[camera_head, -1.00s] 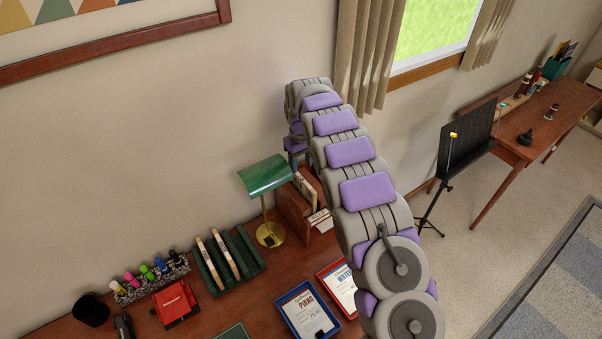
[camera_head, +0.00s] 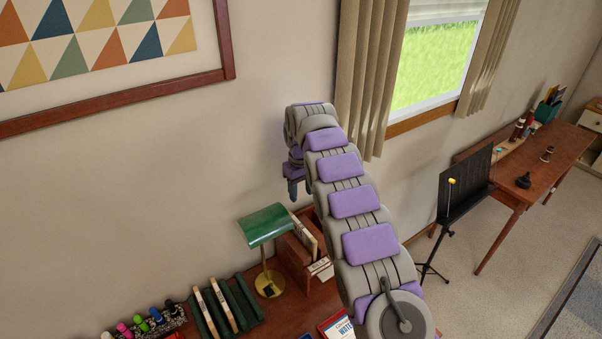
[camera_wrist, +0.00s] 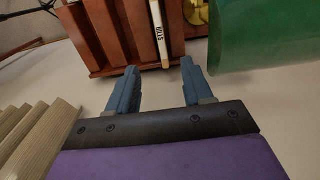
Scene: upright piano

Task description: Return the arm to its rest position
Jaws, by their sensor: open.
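My arm, grey with purple pads, rises from the lower right of the head view and bends over at its top. My gripper (camera_head: 298,188) hangs from that bend, above and behind the green desk lamp (camera_head: 266,226). In the wrist view its two blue fingers (camera_wrist: 154,88) are spread apart with nothing between them. Beyond the fingers is a wooden file sorter (camera_wrist: 108,40) holding a folder marked BILLS (camera_wrist: 158,36). The green lamp shade also shows at the right of the wrist view (camera_wrist: 268,35).
The wooden piano top (camera_head: 285,318) carries a dark green rack (camera_head: 228,306), several coloured markers (camera_head: 150,320) and the sorter (camera_head: 294,262). A black music stand (camera_head: 464,188) and a brown table (camera_head: 545,160) stand to the right. Curtains (camera_head: 372,75) hang close behind the arm.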

